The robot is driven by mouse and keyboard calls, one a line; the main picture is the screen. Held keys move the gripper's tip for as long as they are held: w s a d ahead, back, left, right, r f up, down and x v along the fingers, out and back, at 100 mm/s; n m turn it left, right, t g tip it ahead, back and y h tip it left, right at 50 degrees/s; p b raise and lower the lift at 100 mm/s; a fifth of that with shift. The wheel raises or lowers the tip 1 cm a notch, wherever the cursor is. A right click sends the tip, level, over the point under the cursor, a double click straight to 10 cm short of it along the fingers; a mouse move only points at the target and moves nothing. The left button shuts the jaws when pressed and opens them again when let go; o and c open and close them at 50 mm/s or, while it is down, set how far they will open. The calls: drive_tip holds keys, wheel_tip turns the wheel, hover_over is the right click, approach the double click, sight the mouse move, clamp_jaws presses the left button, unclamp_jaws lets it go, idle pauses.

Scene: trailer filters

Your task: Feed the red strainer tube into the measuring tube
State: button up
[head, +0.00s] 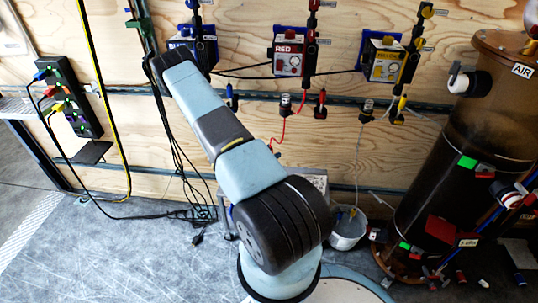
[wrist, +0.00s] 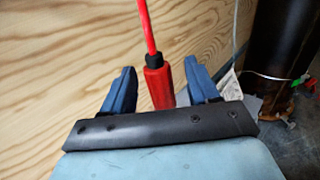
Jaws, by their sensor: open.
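The red strainer tube (wrist: 158,85) stands upright between my gripper's blue fingers in the wrist view, with a black collar at its top and a thin red hose rising from it. My gripper (wrist: 160,88) is open, one finger on each side, with a visible gap at least on the left. The strainer's lower end is hidden behind the gripper body. In the head view the red hose (head: 283,130) runs down from the RED pump (head: 289,62) and passes behind my arm; strainer and gripper are hidden there. I cannot make out the measuring tube for certain.
A plywood wall carries blue, red and yellow pumps (head: 385,62). A white bucket (head: 347,238) stands on the floor right of my arm. A large brown tank (head: 465,150) labelled AIR stands at the right. Black cables (head: 185,170) hang left of my arm.

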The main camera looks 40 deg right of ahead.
drive_tip(key=w+a, duration=0.1)
drive_tip(key=a, duration=1.2)
drive_tip(key=shift+a, duration=0.35)
drive_tip(key=shift+w, duration=0.1)
